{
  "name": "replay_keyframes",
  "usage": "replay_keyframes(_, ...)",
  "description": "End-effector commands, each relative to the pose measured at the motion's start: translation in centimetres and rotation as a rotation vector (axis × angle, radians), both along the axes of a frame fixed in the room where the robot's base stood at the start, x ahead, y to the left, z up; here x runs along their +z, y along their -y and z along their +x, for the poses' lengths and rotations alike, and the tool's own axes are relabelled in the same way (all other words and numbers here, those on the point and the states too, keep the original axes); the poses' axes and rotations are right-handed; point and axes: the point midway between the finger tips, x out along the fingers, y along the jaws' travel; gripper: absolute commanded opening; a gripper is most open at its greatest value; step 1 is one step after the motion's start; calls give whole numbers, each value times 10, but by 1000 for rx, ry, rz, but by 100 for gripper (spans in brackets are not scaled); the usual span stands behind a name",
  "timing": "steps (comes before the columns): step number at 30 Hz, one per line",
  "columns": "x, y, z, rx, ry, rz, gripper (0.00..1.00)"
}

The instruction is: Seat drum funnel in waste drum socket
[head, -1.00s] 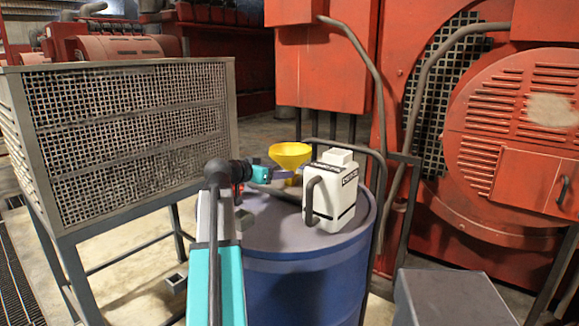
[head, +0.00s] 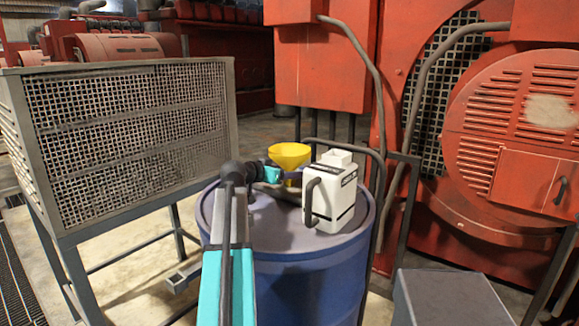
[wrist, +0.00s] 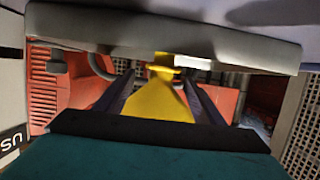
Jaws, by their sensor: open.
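The yellow drum funnel (head: 289,156) is upright at the back of the blue waste drum (head: 305,285), wide mouth up. My gripper (head: 294,175) reaches over the drum lid from the left, at the funnel's lower part. In the wrist view, which looks upside down, the funnel (wrist: 160,98) stands between my two dark fingers, with its narrow end toward a pale grey bar. The fingers are apart, so my gripper is open around the funnel. The socket is hidden, and I cannot tell whether the funnel's spout is inside it.
A white jug (head: 331,192) stands on the lid, close right of my gripper. A bent grey pipe rail (head: 381,190) rises behind it. A mesh-sided cage (head: 125,120) stands left. Red machinery (head: 520,140) fills the back right. A grey box (head: 450,298) is at front right.

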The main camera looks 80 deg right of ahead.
Motion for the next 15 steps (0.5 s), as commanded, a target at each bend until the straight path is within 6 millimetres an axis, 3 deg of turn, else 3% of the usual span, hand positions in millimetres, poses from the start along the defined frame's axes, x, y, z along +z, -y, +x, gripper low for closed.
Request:
replay_keyframes(6,-6,22,-10,0,0,0,62)
replay_keyframes(15,-9,25,-12,1,0,0,62)
